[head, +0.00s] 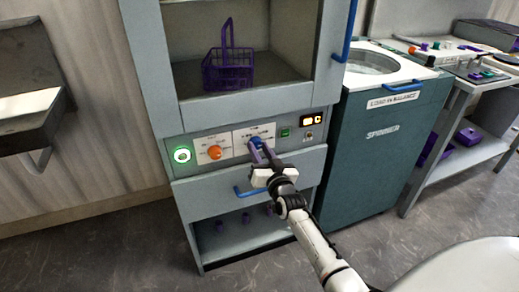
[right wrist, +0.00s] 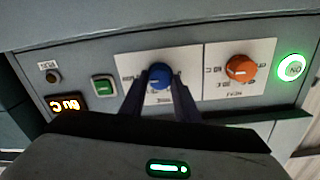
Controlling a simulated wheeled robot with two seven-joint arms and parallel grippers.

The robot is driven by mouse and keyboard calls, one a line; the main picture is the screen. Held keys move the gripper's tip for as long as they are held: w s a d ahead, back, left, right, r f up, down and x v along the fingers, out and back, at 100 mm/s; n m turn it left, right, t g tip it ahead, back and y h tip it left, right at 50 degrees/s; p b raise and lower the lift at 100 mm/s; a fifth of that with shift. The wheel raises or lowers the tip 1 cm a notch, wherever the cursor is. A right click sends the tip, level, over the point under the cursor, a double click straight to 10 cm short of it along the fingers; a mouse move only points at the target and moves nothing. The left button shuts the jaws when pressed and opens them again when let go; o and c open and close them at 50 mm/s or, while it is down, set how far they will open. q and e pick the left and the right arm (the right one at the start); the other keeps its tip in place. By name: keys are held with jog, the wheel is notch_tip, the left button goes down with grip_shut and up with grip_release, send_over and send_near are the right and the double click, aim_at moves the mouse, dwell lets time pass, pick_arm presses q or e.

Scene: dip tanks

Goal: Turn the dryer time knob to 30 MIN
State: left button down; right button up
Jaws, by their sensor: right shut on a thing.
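The dryer's control panel carries a blue knob (right wrist: 160,73) on a white plate and an orange knob (right wrist: 241,68) on the plate beside it. The orange knob also shows in the head view (head: 215,152). My right gripper (head: 259,150) reaches the blue knob from the front. In the right wrist view its two dark fingers (right wrist: 159,86) lie on either side of the blue knob and are shut on it. The printing around both knobs is too small and blurred to read, so the blue knob's setting cannot be told. My left gripper is not in view.
The panel also has a lit green round button (head: 182,155), a green square button (head: 285,132) and a lit orange display (head: 307,121). A purple basket (head: 228,70) sits in the chamber above. A blue drawer handle (head: 250,191) is below. The spinner (head: 372,150) stands right.

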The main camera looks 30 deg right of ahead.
jog(key=shift+f, duration=0.1)
jog(key=o, duration=1.1)
jog(key=shift+c, duration=0.2)
jog(key=shift+s, duration=0.1)
jog(key=p+v, duration=0.1)
jog(key=v, duration=0.9)
